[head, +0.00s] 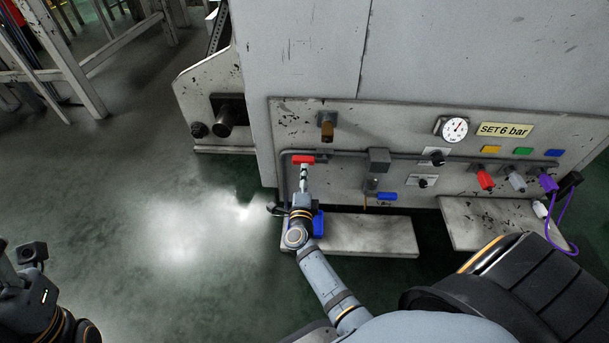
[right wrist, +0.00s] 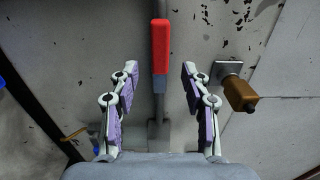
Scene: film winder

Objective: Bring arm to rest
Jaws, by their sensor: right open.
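My right arm reaches up to the machine's front panel. Its gripper (head: 304,176) is in front of a red lever handle (head: 303,159) at the panel's left. In the right wrist view my right gripper (right wrist: 160,72) is open, with one finger on each side of the red handle (right wrist: 160,45) and its grey shank. Gaps show on both sides, and nothing is held. Part of my left arm shows at the lower left of the head view, but its fingers are out of frame.
The panel carries a brass-coloured fitting (head: 327,130), also in the right wrist view (right wrist: 239,93), a gauge (head: 454,128), a "SET 6 bar" label (head: 505,130) and several coloured connectors at right. A pale plinth (head: 372,237) juts out below.

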